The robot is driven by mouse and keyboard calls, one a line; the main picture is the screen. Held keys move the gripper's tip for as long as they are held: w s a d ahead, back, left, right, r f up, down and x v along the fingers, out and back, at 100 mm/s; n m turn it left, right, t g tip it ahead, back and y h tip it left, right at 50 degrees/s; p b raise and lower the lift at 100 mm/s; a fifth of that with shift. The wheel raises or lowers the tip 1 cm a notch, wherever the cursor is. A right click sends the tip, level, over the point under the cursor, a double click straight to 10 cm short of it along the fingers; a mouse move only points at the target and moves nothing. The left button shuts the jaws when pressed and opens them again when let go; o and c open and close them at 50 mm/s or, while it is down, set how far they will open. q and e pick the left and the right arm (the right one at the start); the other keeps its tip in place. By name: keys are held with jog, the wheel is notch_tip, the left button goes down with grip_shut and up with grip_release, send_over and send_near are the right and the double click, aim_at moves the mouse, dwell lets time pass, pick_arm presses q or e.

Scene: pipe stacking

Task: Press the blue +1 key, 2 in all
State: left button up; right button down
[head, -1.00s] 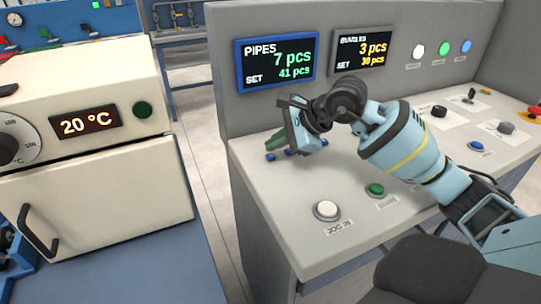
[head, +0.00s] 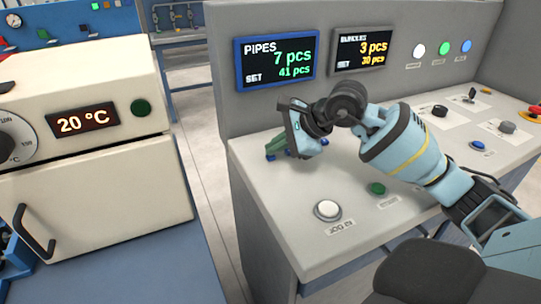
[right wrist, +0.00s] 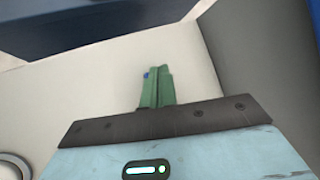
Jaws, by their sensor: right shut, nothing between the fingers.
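Small blue keys (head: 270,157) sit on the console top below the PIPES display (head: 277,60), which reads 7 pcs, SET 41 pcs. Their labels are too small to read, so I cannot tell which is +1. My right gripper (head: 277,150) points down at these keys, its green fingers shut and empty. Its tips are at or just above the keys; contact cannot be told. In the right wrist view the shut fingers (right wrist: 157,88) hide most of the key area, with a bit of blue key (right wrist: 147,75) beside them. My left gripper is not in view.
The BUNDLES display (head: 362,50) reads 3 pcs, SET 30 pcs. A white button (head: 327,210), a green button (head: 377,188) and another blue button (head: 477,145) are on the console. An oven (head: 90,150) showing 20 °C stands at the left.

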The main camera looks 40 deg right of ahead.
aim_at(276, 157)
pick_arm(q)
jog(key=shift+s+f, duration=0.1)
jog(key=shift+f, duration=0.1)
pick_arm(e)
jog(key=shift+f, duration=0.2)
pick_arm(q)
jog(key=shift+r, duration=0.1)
pick_arm(e)
jog(key=shift+r, duration=0.1)
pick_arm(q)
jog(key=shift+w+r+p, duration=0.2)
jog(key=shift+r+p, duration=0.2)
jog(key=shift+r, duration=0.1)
pick_arm(e)
jog(key=shift+r, duration=0.75)
jog(key=shift+r+p, duration=0.75)
jog(key=shift+r, duration=0.4)
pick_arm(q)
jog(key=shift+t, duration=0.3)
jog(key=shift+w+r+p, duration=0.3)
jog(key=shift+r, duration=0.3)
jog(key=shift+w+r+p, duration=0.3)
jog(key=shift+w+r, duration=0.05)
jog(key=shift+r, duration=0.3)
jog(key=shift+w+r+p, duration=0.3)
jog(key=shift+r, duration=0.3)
pick_arm(e)
jog(key=shift+r, duration=1.35)
